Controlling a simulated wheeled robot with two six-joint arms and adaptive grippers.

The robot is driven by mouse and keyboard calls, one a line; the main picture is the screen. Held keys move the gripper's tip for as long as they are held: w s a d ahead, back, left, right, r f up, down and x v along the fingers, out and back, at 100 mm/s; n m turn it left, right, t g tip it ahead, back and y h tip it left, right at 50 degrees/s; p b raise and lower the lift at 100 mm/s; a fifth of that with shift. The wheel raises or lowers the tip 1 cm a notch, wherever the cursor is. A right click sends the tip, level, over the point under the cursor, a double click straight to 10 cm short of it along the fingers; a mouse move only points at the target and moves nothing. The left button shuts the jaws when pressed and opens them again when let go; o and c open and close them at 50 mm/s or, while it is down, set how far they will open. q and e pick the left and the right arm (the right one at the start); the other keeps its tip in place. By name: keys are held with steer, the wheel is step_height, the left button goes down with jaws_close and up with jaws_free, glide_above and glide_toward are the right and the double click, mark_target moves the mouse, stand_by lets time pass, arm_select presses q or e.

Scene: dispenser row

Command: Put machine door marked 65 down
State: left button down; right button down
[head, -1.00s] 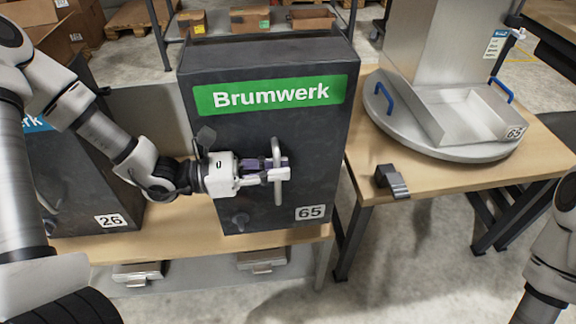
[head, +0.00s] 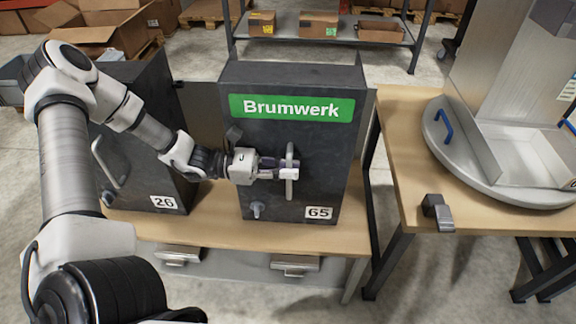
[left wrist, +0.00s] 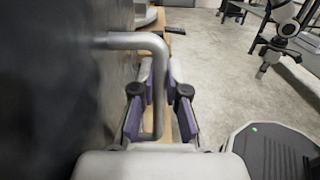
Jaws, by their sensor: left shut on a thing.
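The machine (head: 300,150) marked 65 is a dark grey box with a green Brumwerk label, standing on a wooden bench. Its front door looks closed in the head view. A vertical grey bar handle (head: 289,185) is on the door, and a small knob (head: 257,209) sits at the lower left. My left gripper (head: 286,173) is shut on the door handle. In the left wrist view the handle (left wrist: 158,75) passes between the two purple-padded fingers (left wrist: 160,105), with the dark door face blurred at the left. My right gripper is not in view.
Another dark machine (head: 135,130) marked 26 stands to the left on the same bench (head: 210,232). At the right, a table (head: 400,150) bears a round grey plate with blue handles (head: 443,125) and a small dark block (head: 438,212). Drawers (head: 295,264) hang under the bench.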

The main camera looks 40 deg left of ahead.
arm_select(q)
steer(key=shift+f, duration=0.1)
steer(key=c, duration=1.2)
jaws_free()
